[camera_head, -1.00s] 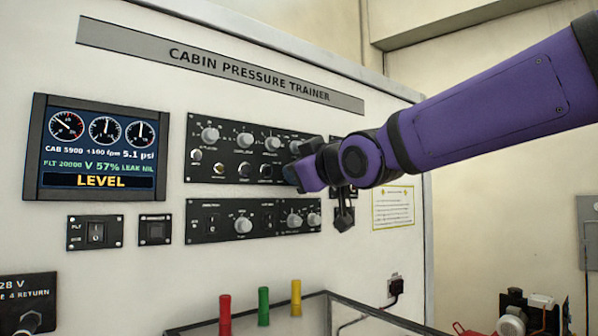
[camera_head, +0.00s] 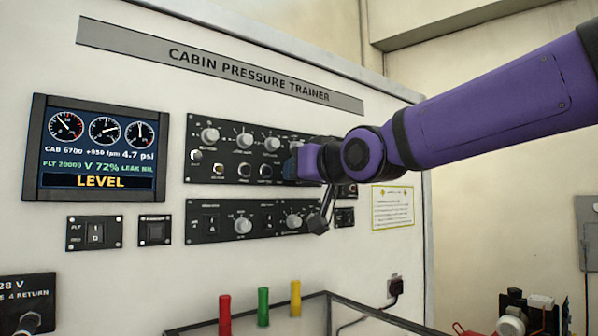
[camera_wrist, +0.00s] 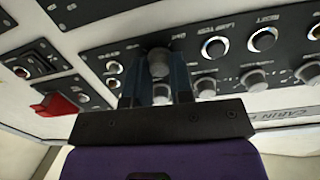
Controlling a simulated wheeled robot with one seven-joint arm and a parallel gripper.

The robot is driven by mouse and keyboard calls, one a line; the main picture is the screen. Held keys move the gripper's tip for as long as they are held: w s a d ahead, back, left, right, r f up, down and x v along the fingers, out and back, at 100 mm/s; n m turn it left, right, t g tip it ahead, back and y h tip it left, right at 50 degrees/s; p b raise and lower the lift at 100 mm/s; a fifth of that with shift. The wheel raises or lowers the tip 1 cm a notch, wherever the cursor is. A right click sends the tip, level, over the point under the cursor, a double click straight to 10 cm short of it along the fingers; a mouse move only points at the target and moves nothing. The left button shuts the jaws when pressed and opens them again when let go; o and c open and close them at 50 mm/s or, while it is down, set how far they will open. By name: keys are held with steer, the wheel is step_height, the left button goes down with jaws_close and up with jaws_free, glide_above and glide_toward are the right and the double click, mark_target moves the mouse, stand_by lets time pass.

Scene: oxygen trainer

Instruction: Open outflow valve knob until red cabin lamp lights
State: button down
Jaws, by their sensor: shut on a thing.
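My gripper (camera_head: 292,165) is at the right part of the upper black control panel (camera_head: 225,180). My gripper and wrist hide this knob in the head view. The display (camera_head: 98,148) reads CAB 6700, +950 fpm, 4.7 psi, V 72% and LEVEL. I can make out no lamp lit red.
A lower panel (camera_head: 205,226) lies just below. A red switch guard (camera_wrist: 58,104) shows in the wrist view. Red, green and yellow posts (camera_head: 264,306) stand in front.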

stand_by(0.3)
steer(key=c, duration=1)
jaws_free()
steer(key=v, duration=1.1)
steer(key=shift+w+f, duration=0.1)
steer(key=s+d+f+m+g+h, duration=0.2)
steer(key=s+d+f+h, duration=0.1)
steer(key=d+f, duration=0.4)
steer(key=s+d+f+m+g+h, duration=0.1)
steer(key=s+d+f+g+h, duration=0.15)
steer(key=d+f, duration=0.5)
steer(key=s+d+f+m+g+h, duration=0.1)
steer(key=s+d+f+g+h, duration=0.1)
steer(key=s+f, duration=0.4)
steer(key=s+d+f+m+g+h, duration=0.1)
steer(key=s+d+f+g, duration=0.2)
steer(key=s+f, duration=0.3)
steer(key=shift+d+f+m+h, duration=0.25)
steer(key=shift+d+m+h, duration=0.1)
steer(key=shift+d, duration=0.45)
